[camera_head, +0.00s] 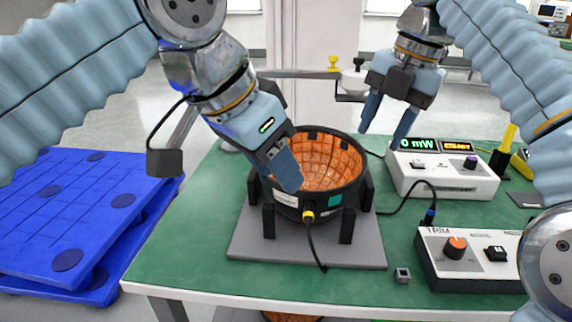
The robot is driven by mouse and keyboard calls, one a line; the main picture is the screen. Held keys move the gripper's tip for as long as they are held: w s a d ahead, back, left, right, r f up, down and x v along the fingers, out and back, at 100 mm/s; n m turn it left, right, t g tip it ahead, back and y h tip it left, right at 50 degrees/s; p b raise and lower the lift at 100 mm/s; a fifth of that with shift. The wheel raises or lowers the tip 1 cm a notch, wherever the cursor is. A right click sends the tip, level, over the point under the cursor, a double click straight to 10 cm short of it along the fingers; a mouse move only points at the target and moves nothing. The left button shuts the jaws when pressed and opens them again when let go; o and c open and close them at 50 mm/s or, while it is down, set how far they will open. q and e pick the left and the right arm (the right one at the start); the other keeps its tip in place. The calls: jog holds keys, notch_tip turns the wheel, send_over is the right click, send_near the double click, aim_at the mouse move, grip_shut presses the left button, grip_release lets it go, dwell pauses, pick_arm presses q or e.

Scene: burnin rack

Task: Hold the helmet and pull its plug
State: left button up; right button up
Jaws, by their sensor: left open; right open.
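The helmet (288,207) is an upturned black bowl with an orange segmented inside. It sits among black posts on a grey base plate (250,245) on the green table. A yellow and black plug (308,216) sits in its front wall, with a black cable hanging from it. My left gripper (285,171) is at the helmet's left front rim, its fingers overlapping the rim in view. It is open, and I cannot tell whether it touches. My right gripper (388,122) is open and empty, pointing down above and behind the helmet's right rim.
A white meter box reading 0 mW (440,180) and a TRIM control box (465,270) stand on the right. A small grey block (402,275) lies near the front. Blue pallets (75,215) are on the left. The table's left part is clear.

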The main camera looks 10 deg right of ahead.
aim_at(355, 188)
jog(key=x, duration=1.3)
jog(key=shift+f, duration=0.4)
grip_shut()
dwell(0.6)
